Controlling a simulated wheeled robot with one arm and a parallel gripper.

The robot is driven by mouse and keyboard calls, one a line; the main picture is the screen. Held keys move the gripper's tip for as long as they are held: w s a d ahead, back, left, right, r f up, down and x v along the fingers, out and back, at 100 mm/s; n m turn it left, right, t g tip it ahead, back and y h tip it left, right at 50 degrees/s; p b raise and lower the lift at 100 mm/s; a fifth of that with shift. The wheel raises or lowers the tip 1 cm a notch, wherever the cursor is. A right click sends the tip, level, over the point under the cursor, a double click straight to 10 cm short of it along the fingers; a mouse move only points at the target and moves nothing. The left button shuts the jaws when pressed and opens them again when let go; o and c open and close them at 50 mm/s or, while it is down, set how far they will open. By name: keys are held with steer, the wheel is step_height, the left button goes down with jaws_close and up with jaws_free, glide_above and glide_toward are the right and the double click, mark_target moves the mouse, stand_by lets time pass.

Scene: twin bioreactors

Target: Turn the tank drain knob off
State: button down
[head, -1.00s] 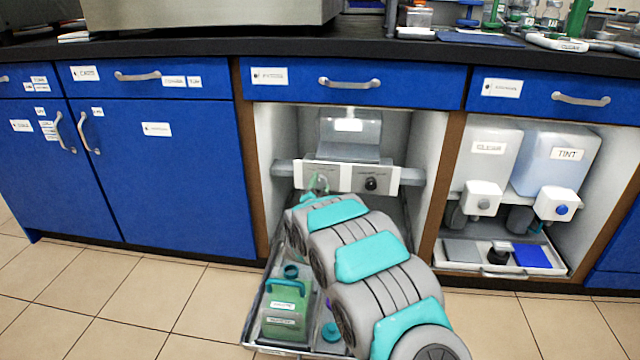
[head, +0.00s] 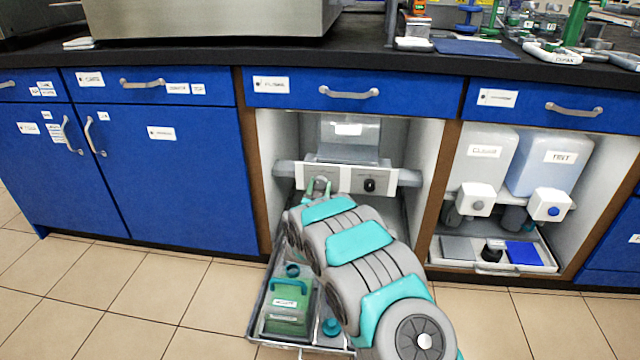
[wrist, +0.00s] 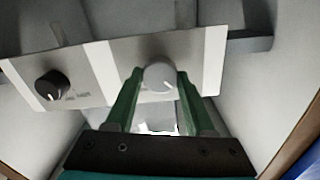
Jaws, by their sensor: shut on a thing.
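A silver control panel (head: 345,178) sits inside the open middle cabinet bay. My gripper (head: 319,184) is at its left half in the head view. In the wrist view the green fingers of my gripper (wrist: 158,84) are shut on a round grey knob (wrist: 159,75), one finger on each side. The knob has a light pointer mark toward its lower right. A second, black knob (head: 370,185) is on the panel's right half; in the wrist view it shows at the left (wrist: 52,85). The label lettering is too small to read.
A grey tank (head: 349,134) stands behind the panel. A floor tray (head: 257,310) below my arm holds a green jug (head: 289,310) with a teal handle. The bay's side walls are close on both sides. Two dispensers stand in the right bay.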

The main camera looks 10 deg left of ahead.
stand_by(0.3)
steer(key=shift+c, duration=1.3)
jaws_free()
steer(key=shift+s, duration=0.15)
steer(key=s, duration=0.7)
steer(key=shift+s, duration=0.25)
steer(key=shift+a, duration=0.1)
steer(key=s+d+r+n+g+y+p, duration=0.2)
steer(key=s+d+r+g+p, duration=0.1)
steer(key=s+d+r+g, duration=0.95)
steer(key=s+d+g, duration=0.1)
steer(key=s, duration=1.2)
steer(key=s+d+r+g+h+p, duration=0.1)
steer(key=s+d, duration=0.5)
steer(key=s, duration=1)
steer(key=s+d+r+g+p, duration=0.1)
steer(key=s+d+g, duration=0.4)
steer(key=s, duration=1)
steer(key=shift+s+r+n, duration=0.4)
steer(key=shift+r, duration=0.5)
